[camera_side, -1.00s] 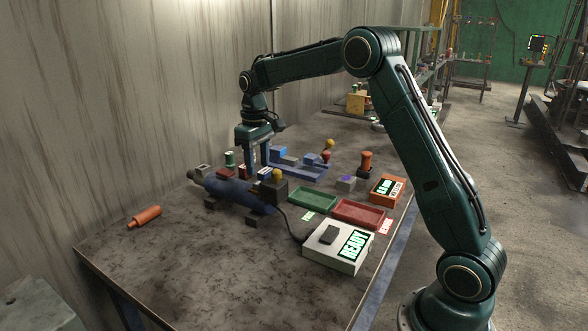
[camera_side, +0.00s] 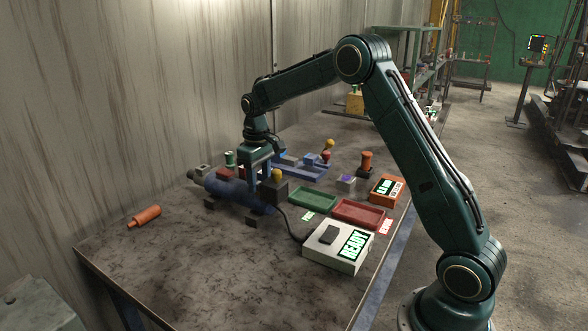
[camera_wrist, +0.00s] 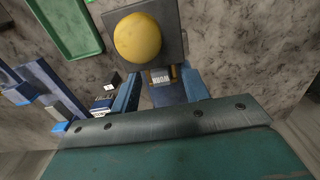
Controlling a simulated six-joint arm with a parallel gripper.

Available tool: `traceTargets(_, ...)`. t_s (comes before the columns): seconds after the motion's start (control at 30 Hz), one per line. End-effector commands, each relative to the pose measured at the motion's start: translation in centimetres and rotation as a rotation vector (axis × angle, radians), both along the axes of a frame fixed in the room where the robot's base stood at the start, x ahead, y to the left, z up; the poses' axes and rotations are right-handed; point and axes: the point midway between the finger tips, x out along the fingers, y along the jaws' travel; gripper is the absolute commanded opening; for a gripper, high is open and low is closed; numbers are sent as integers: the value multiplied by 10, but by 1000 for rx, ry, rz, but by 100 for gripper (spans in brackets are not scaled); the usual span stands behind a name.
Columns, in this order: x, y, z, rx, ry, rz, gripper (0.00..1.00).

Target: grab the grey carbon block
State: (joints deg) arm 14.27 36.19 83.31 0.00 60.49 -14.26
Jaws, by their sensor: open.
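In the wrist view, a small block with a printed label (camera_wrist: 161,76) lies between my open fingertips, beside a dark box topped by a yellow knob (camera_wrist: 138,37). Its lower part looks greyish; I cannot tell whether it is the grey carbon block. Two more small labelled blocks, one dark (camera_wrist: 112,82) and one bluish (camera_wrist: 101,104), lie outside my left finger. In the side view my gripper (camera_side: 259,181) points down at the blue motor-like body (camera_side: 238,194), just left of the yellow knob (camera_side: 277,174). The gripper hides the labelled blocks there.
A green tray (camera_side: 312,191) and a red tray (camera_side: 347,206) lie to the right. A blue rack (camera_side: 316,172) is behind my gripper. An orange cylinder (camera_side: 144,216) lies at left.

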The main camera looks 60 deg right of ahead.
Motion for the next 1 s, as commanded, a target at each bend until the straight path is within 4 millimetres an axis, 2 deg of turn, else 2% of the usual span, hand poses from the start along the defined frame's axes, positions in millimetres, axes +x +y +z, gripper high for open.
traceTargets(0.3, 0, 0, 0, 0, 0, 0, 44)
traceTargets(0.5, 0, 0, 0, 0, 0, 0, 4)
traceTargets(0.53, 0, 0, 0, 0, 0, 0, 0)
traceTargets(1.0, 0, 0, 7, 0, -2, 0, 0)
